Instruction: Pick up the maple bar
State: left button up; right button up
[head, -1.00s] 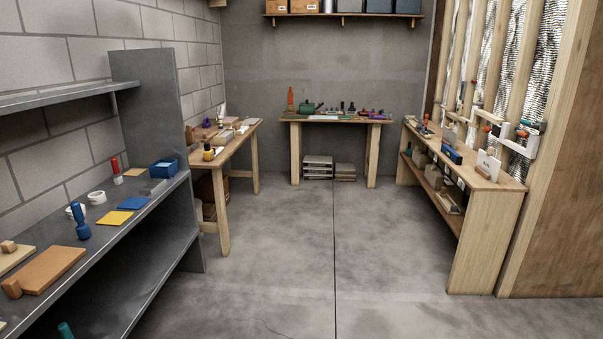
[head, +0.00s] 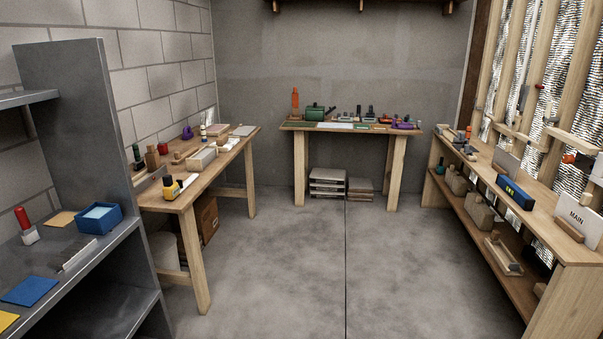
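I cannot single out the maple bar with certainty from here. Small wooden pieces lie on the left wooden workbench (head: 225,170), among them a pale block (head: 202,159) near its middle. The wooden pieces seen earlier on the near end of the metal shelf are out of the picture now. Neither of my grippers is in view.
The grey metal shelf (head: 105,260) stands close on the left with a blue box (head: 99,218) on it. A back table (head: 298,128) holds several tools. A wooden shelf unit (head: 565,240) lines the right. The concrete floor (head: 300,270) between them is clear.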

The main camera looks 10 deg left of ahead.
aim_at(179, 158)
jog(key=i, duration=4.75)
jog(key=i+u, duration=0.1)
jog(key=i, duration=0.6)
jog(key=i+l+u, duration=0.1)
jog(key=i, duration=0.55)
jog(key=i+l+u, duration=0.1)
jog(key=i, duration=0.6)
jog(key=i+l+u, duration=0.1)
jog(key=u, duration=2.4)
